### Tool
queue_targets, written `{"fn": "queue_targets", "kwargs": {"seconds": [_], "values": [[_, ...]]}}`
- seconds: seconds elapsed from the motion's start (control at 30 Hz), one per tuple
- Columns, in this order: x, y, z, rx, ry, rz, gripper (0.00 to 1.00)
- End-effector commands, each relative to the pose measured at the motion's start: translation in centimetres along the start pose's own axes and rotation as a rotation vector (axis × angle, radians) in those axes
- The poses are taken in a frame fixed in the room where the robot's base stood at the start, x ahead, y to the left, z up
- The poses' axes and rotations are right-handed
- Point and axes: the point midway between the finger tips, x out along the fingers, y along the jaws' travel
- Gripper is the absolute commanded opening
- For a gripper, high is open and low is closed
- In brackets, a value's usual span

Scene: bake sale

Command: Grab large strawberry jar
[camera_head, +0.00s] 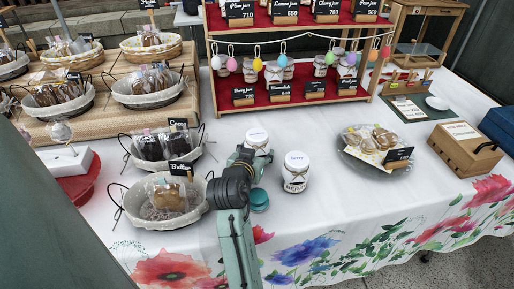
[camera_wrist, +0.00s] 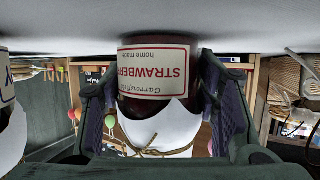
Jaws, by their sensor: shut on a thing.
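The strawberry jar has a dark red body, a cream label reading "STRAWBERRY" and a white cover tied with string. In the wrist view the jar (camera_wrist: 150,72) is upside down in the picture, between the two fingers of my gripper (camera_wrist: 158,82), which is shut on it. Its base is at the white tablecloth; I cannot tell whether it is lifted. In the head view the white-topped jar (camera_head: 256,137) is partly hidden behind my gripper (camera_head: 246,160). A second white-topped jar (camera_head: 296,172) stands to the right, apart from my gripper.
A basket of wrapped baked goods (camera_head: 135,212) stands close left of my arm. A plate of cookies (camera_head: 358,155) and a wooden box (camera_head: 463,152) are to the right. A red-lined jar shelf (camera_head: 290,95) stands behind. The cloth between second jar and plate is clear.

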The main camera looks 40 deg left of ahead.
Motion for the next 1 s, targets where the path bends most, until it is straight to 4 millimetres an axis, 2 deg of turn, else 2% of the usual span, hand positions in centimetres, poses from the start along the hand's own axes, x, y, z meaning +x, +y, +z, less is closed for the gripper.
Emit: {"fn": "queue_targets", "kwargs": {"seconds": [0.07, 0.47, 0.77, 0.87, 1.0], "values": [[0.0, 0.0, 0.0, 0.0, 0.0, 0.0, 0.37], [0.0, 0.0, 0.0, 0.0, 0.0, 0.0, 0.1], [-0.2, 0.0, -0.6, 0.003, 0.004, 0.0, 0.1], [-0.7, 0.1, -1.9, 0.005, 0.007, 0.001, 0.1], [-1.8, 0.0, -4.6, 0.006, 0.01, 0.0, 0.1]]}}
